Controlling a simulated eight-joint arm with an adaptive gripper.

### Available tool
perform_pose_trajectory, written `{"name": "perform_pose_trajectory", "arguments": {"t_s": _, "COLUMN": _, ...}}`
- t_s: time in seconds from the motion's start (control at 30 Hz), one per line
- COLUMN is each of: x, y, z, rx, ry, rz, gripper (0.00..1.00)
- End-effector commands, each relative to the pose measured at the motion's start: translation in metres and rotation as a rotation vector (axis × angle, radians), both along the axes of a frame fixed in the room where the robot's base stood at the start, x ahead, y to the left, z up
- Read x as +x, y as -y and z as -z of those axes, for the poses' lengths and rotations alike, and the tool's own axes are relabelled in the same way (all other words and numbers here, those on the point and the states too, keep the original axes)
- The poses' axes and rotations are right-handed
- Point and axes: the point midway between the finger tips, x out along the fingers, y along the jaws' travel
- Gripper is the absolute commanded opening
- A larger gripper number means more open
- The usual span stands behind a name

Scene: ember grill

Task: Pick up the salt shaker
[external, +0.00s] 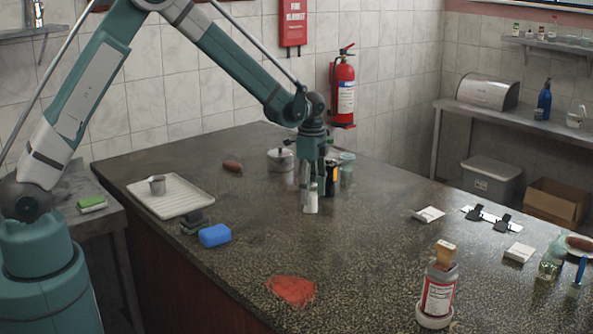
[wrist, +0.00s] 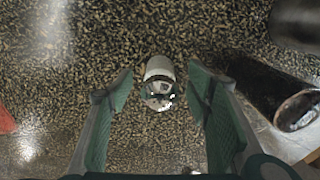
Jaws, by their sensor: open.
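The salt shaker (external: 311,199) is a small white container standing on the speckled dark counter, just below my gripper (external: 312,188) in the external view. In the wrist view the salt shaker (wrist: 158,70) shows a white body and a shiny metal top. It lies between the two green fingers of my gripper (wrist: 158,88), with clear gaps on both sides. The gripper is open and empty, and no finger visibly touches the shaker. The fingers partly hide the shaker in the external view.
A dark cylinder (wrist: 262,85) lies close to the right finger. A metal pot (external: 280,160) and a greenish jar (external: 347,170) stand behind.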

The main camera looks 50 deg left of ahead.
Motion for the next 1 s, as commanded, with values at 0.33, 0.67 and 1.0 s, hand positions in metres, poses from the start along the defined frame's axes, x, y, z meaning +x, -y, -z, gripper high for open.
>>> {"name": "perform_pose_trajectory", "arguments": {"t_s": 0.33, "x": 0.0, "y": 0.0, "z": 0.033, "rx": 0.0, "ry": 0.0, "rz": 0.0, "gripper": 0.5}}
{"name": "perform_pose_trajectory", "arguments": {"t_s": 0.67, "x": 0.0, "y": 0.0, "z": 0.036, "rx": 0.0, "ry": 0.0, "rz": 0.0, "gripper": 0.5}}
{"name": "perform_pose_trajectory", "arguments": {"t_s": 1.0, "x": 0.0, "y": 0.0, "z": 0.036, "rx": 0.0, "ry": 0.0, "rz": 0.0, "gripper": 0.46}}
